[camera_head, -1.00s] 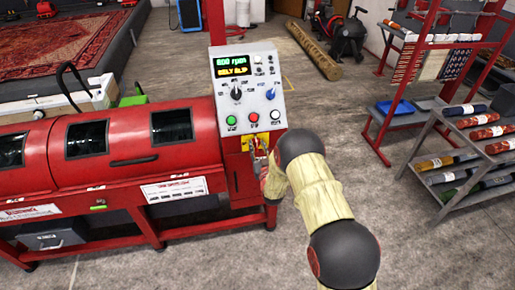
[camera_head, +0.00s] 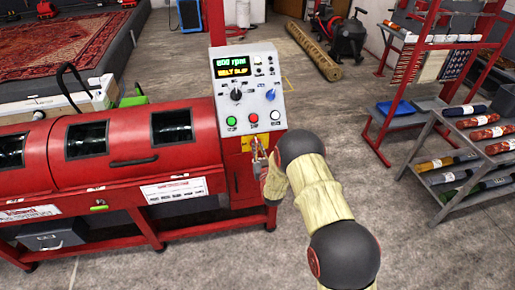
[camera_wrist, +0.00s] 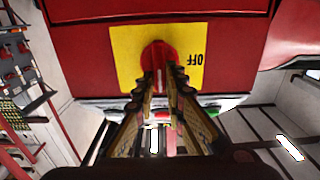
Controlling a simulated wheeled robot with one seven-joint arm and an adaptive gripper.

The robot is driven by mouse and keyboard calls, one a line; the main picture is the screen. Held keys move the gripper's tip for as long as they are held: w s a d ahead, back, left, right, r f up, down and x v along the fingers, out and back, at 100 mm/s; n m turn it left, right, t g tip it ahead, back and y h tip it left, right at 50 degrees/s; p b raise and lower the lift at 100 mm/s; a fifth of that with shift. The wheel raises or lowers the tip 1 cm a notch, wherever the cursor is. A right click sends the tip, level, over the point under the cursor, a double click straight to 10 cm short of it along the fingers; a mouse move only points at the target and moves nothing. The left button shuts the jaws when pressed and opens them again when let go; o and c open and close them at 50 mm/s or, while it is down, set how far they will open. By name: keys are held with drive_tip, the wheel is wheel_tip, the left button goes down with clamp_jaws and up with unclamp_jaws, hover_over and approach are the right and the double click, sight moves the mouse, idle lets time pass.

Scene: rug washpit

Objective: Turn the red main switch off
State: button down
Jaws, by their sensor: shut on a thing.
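The red main switch (camera_wrist: 157,50) is a red rotary knob on a yellow plate (camera_wrist: 125,48). In the wrist view an upside-down "OFF" mark is on the plate, right of the knob. My gripper (camera_wrist: 164,78) is shut on the knob, with its fingers on both sides of its near end. In the head view my gripper (camera_head: 257,150) is at the yellow plate (camera_head: 246,144), low on the control panel of the red machine. There the knob is hidden behind the gripper.
The control panel (camera_head: 262,70) above has a lit display, dials and green, red and white buttons. The red machine (camera_head: 110,150) stretches left. Rolled rugs lie on a rack (camera_head: 445,195) at the right. Bare floor lies between.

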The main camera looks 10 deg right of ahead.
drive_tip(key=shift+n+b, duration=0.35)
drive_tip(key=shift+n, duration=0.05)
drive_tip(key=shift+a+f+n+b, duration=0.3)
drive_tip(key=shift+n+b, duration=1.35)
drive_tip(key=shift+n, duration=1.15)
drive_tip(key=shift+a+f+n+b, duration=0.25)
drive_tip(key=shift+n+b, duration=1.45)
drive_tip(key=shift+n, duration=1.1)
drive_tip(key=shift+a+f+n+b, duration=0.25)
drive_tip(key=shift+n+b, duration=1.4)
drive_tip(key=shift+n, duration=1.45)
drive_tip(key=c, duration=1.8)
unclamp_jaws()
drive_tip(key=shift+c, duration=0.2)
drive_tip(key=s, duration=1.2)
